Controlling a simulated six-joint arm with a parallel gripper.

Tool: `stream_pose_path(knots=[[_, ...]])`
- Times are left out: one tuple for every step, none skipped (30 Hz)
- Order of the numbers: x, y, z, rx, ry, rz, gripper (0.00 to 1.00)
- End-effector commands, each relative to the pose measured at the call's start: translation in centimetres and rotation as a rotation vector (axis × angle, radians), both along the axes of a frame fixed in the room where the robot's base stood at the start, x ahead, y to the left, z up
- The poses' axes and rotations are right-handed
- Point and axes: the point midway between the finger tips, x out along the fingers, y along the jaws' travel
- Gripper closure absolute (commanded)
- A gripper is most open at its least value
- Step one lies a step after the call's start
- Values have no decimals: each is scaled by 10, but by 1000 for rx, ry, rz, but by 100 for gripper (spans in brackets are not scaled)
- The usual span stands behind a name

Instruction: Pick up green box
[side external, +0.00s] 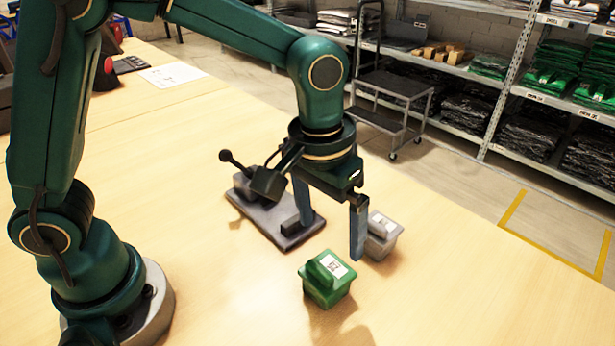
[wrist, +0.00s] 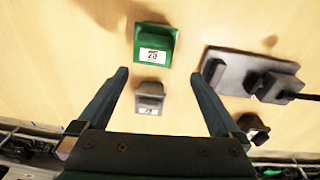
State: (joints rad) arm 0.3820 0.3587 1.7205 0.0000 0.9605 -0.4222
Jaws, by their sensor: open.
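The green box (side external: 326,280) stands on the wooden table, with a white label on its top. In the wrist view the green box (wrist: 155,45) lies beyond the fingertips, near the top of the picture. My gripper (side external: 332,218) is open and empty above the table, its two blue fingers pointing down. In the wrist view my gripper (wrist: 158,74) has its fingers spread wide. A grey box (side external: 382,236) with a label stands behind the green box. In the wrist view the grey box (wrist: 150,98) shows between the fingers, apart from them.
A dark flat base plate (side external: 266,222) with a lever handle stands beside the gripper; it also shows at right in the wrist view (wrist: 228,72). A paper sheet (side external: 172,75) lies at the far left. Shelves (side external: 560,100) stand beyond the table. The front of the table is clear.

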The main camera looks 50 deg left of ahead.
Motion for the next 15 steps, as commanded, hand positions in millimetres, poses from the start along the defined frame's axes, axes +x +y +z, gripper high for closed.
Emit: stream_pose_path(knots=[[-3,-6,-12,13,31,-22,0],[-4,-9,-17,18,43,-32,0],[-6,-11,-23,26,59,-42,0],[-8,-12,-26,30,69,-48,0],[-10,-13,-30,34,79,-54,0],[-12,-14,-33,39,88,-60,0],[-14,-14,-35,41,93,-63,0],[-15,-15,-38,42,97,-67,0],[-15,-16,-41,43,98,-70,0],[-15,-16,-43,43,97,-70,0],[-15,-16,-47,43,98,-70,0],[-15,-15,-52,43,99,-70,0],[-16,-15,-56,44,100,-70,0],[-16,-15,-60,43,99,-70,0],[-16,-15,-65,43,99,-70,0]])
